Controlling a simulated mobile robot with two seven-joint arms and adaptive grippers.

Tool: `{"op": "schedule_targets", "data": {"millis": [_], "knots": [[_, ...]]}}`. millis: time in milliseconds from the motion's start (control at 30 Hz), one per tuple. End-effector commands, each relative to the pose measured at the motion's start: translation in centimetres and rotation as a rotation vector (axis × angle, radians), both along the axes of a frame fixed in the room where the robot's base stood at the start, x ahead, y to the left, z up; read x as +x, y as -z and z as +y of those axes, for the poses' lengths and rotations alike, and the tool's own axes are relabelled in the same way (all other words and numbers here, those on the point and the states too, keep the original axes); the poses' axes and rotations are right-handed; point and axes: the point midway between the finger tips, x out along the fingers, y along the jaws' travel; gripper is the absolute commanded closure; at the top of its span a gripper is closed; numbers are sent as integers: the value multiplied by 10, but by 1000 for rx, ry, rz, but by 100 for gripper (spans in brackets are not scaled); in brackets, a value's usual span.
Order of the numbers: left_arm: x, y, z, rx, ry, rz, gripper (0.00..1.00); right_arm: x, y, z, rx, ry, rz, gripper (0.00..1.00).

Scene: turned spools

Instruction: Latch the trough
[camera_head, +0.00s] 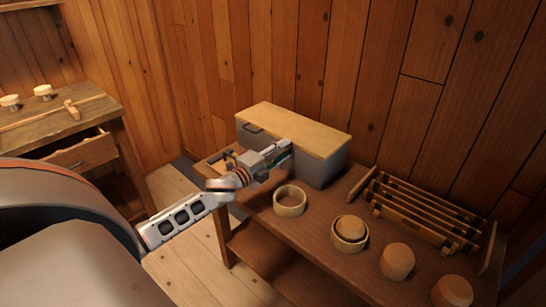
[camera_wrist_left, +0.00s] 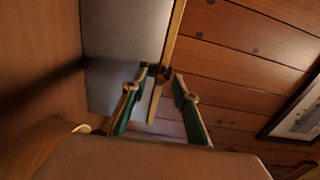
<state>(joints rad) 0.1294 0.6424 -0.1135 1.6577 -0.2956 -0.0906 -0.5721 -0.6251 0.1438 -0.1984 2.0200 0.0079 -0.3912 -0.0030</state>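The trough (camera_head: 318,168) is a grey box with a pale wooden lid (camera_head: 295,128), standing at the back left of the workbench. The lid lies down flat on it. My left gripper (camera_head: 286,150) is at the trough's front face, just under the lid's front edge. In the left wrist view, its two green-padded fingers (camera_wrist_left: 161,76) are spread apart, with a small dark latch piece (camera_wrist_left: 166,73) at the lid's edge between their tips. I cannot tell whether they touch it. The gripper hides part of the front in the head view. My right gripper is out of view.
On the workbench (camera_head: 318,222) stand a wooden ring (camera_head: 290,201), a round bowl with a disc inside (camera_head: 349,232), loose wooden discs (camera_head: 397,261) and a slatted rack (camera_head: 425,212). A plank wall is close behind. Another bench (camera_head: 60,128) with an open drawer stands at left.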

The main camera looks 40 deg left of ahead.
Motion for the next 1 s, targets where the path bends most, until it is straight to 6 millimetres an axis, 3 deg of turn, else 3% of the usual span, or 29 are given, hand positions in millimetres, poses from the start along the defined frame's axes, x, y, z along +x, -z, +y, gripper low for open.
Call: {"op": "schedule_targets", "data": {"millis": [600,800,1000], "knots": [[-93,2,7,-1,0,3,71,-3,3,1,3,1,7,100],[-111,1,9,0,-1,2,71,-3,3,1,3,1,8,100],[-116,0,10,0,-1,1,71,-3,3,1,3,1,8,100]]}}
